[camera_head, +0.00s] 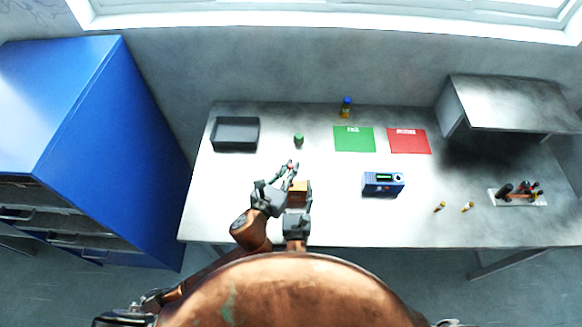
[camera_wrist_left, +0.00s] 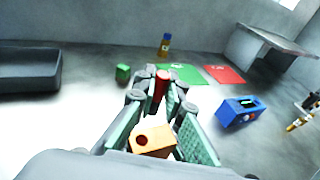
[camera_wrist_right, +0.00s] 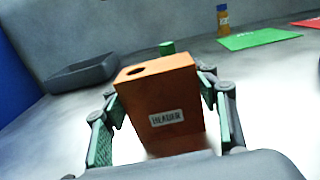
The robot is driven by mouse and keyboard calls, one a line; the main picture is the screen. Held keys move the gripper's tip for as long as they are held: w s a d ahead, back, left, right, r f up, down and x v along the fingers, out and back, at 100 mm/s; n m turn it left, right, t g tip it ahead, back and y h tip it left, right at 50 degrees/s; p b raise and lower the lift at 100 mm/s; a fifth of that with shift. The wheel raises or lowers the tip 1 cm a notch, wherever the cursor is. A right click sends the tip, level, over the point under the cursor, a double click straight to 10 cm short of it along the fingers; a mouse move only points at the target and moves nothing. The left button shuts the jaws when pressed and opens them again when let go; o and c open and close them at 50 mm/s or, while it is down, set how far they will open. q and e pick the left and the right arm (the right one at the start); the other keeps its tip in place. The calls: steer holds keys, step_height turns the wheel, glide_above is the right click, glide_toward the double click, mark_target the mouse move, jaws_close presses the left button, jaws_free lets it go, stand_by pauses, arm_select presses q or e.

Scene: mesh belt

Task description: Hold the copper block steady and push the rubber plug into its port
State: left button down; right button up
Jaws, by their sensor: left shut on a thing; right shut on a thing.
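The copper block (camera_head: 298,190) is an orange-brown box held between the fingers of my right gripper (camera_head: 297,196). In the right wrist view the block (camera_wrist_right: 172,95) has a "HEADER" label on its front and a dark round port (camera_wrist_right: 136,70) in its top. My left gripper (camera_head: 291,167) is shut on the red rubber plug (camera_wrist_left: 162,86), which stands between its fingertips. The plug is beyond the block in the left wrist view, apart from the port. The block (camera_wrist_left: 154,139) shows below it there. The plug is not seen in the right wrist view.
A grey tray (camera_head: 235,149) and a green cylinder (camera_head: 298,139) stand at the back left. Green (camera_head: 354,145) and red (camera_head: 409,146) mats lie farther right. A blue device (camera_head: 383,190) stands right of the block, with small yellow-tipped items and a tool rack (camera_head: 535,201) beyond.

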arm_select(q)
steer(key=shift+f, duration=2.95)
steer(key=shift+f, duration=1.05)
steer(key=shift+f, duration=0.3)
steer(key=shift+f, duration=0.4)
steer(key=c, duration=2.3)
jaws_free()
steer(key=o, duration=0.4)
steer(key=shift+c, duration=0.2)
steer(key=v, duration=1.2)
